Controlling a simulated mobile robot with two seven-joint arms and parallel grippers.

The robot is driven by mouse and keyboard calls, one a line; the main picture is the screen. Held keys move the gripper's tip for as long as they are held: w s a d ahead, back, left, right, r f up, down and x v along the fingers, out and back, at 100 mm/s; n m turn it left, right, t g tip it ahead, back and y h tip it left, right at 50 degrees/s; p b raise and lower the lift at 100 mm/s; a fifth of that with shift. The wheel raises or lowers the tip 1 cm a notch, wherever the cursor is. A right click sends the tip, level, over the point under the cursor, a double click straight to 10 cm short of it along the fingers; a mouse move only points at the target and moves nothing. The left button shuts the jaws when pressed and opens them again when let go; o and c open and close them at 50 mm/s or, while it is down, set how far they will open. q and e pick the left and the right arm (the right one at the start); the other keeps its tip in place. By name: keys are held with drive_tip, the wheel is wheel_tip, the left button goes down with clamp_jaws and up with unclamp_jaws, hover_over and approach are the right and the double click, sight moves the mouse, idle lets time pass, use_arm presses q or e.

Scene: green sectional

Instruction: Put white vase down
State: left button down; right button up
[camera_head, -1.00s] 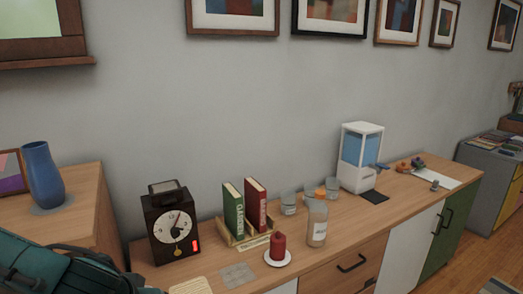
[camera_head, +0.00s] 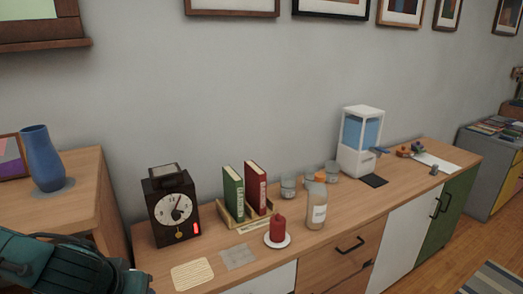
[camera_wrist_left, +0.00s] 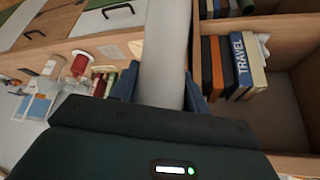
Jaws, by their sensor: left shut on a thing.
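In the left wrist view, my left gripper (camera_wrist_left: 160,92) is shut on the white vase (camera_wrist_left: 167,45), a long pale grey-white cylinder between its blue fingers. The vase runs up out of the top of that view, so its far end is hidden. In the head view neither the gripper nor the white vase shows; only my teal arm is at the lower left. My right gripper is in neither view.
A wooden cabinet (camera_head: 340,222) holds a clock (camera_head: 173,207), books (camera_head: 245,190), a red candle (camera_head: 277,230), a bottle (camera_head: 316,207) and a dispenser (camera_head: 357,140). A blue vase (camera_head: 43,160) stands left. Shelf books (camera_wrist_left: 235,65) are right of the held vase.

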use_arm(q)
drive_tip(key=shift+s+a+r+n+y, duration=0.35)
drive_tip(key=shift+s+a+n+y, duration=0.75)
drive_tip(key=shift+a, duration=3.35)
drive_tip(key=shift+s+a+r+n+y, duration=0.25)
drive_tip(key=shift+s+a+n, duration=0.9)
drive_tip(key=shift+a, duration=3.3)
drive_tip(key=w+d+f+m+h, duration=0.1)
drive_tip(key=d+m, duration=0.1)
drive_tip(key=d, duration=0.9)
drive_tip(key=w+d+f+m+h, duration=0.1)
drive_tip(key=w+d+m+h, duration=0.1)
drive_tip(key=d, duration=0.8)
drive_tip(key=shift+w+d+f+m, duration=0.2)
drive_tip(key=shift+d+m, duration=0.2)
drive_tip(key=shift+m, duration=0.25)
